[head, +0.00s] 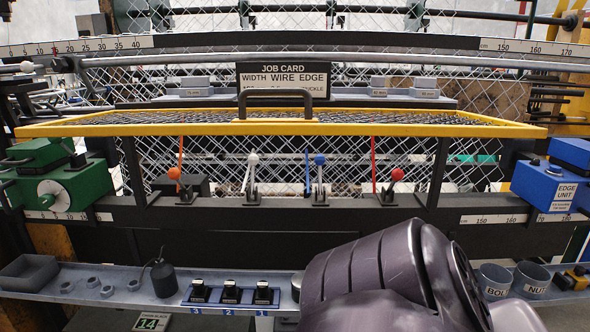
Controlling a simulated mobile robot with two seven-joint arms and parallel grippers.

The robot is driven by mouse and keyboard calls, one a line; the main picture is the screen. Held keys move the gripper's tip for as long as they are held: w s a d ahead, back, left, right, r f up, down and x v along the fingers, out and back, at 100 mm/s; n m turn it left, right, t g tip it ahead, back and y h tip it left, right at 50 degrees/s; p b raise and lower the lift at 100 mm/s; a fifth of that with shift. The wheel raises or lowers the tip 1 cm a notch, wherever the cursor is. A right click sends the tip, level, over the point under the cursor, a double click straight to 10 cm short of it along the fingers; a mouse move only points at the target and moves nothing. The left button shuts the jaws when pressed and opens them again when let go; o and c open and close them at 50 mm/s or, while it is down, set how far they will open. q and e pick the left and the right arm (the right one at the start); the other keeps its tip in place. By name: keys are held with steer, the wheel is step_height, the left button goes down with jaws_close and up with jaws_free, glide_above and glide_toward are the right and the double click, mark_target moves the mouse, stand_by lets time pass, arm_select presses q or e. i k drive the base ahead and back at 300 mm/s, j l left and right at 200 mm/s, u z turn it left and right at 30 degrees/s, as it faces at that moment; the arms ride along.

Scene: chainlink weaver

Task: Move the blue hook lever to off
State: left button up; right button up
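The blue hook lever (320,175) has a blue ball knob and a pale shaft on a dark bracket. It stands nearly upright on the dark beam, right of centre in the row of levers. A large dark purple link of my own arm rises in the lower middle, below the lever and apart from it in the picture. Neither gripper shows in the head view, so I cannot see whether they are open or shut.
Orange (175,174), white (252,160) and red (397,175) levers share the row. A yellow-framed mesh guard (440,128) with a dark handle (277,96) lies above. Below are a grey shelf (110,278), several black switches (230,292) and BOL and NUT cups (531,280).

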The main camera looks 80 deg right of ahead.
mark_target(320, 160)
steer(key=z, duration=2.4)
